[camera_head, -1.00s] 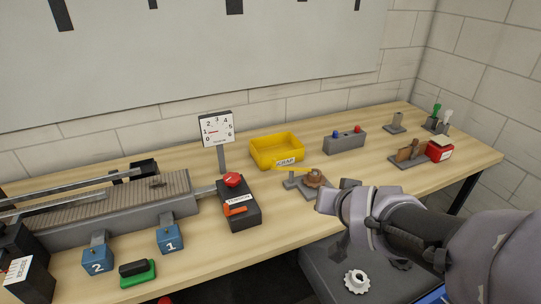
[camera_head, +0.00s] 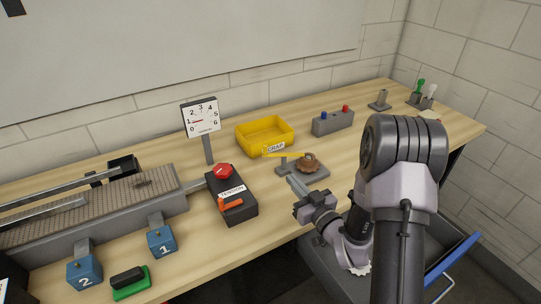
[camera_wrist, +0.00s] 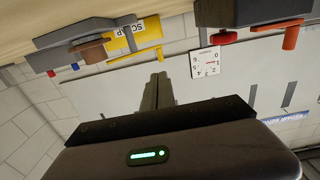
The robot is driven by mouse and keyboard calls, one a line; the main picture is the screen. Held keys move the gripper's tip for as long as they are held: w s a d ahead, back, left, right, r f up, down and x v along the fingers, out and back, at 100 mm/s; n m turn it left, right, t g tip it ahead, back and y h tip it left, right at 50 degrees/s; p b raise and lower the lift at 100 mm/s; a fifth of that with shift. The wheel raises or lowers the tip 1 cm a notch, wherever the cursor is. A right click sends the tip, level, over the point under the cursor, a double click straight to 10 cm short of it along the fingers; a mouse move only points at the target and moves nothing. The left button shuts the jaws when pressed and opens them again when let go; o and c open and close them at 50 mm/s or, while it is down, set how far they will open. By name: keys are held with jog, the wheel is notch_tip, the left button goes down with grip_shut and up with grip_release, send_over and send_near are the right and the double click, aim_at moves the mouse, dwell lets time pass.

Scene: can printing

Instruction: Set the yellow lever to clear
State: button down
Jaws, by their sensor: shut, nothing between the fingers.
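The yellow lever (camera_head: 282,155) is a thin bar on a grey fixture (camera_head: 318,174) that also carries a brown round piece (camera_head: 308,162). In the wrist view, which is upside down, the lever (camera_wrist: 134,57) shows as a thin yellow bar above and left of the fingers. My gripper (camera_head: 291,180) is shut and empty, its fingers pointing at the fixture from the front. The fingers (camera_wrist: 158,78) are together in the wrist view. They look close to the lever in the head view, but I cannot tell whether they touch the fixture. No lever marking is readable.
A yellow scrap bin (camera_head: 251,139) stands behind the lever. A black tension box (camera_head: 233,201) with a red knob and orange lever is to the left, with a dial gauge (camera_head: 201,115) behind it. A grey box with blue and red buttons (camera_head: 332,123) stands at the back right.

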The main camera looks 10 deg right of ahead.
aim_at(266, 150)
jog(key=b+x, duration=0.2)
jog(key=x, duration=1.2)
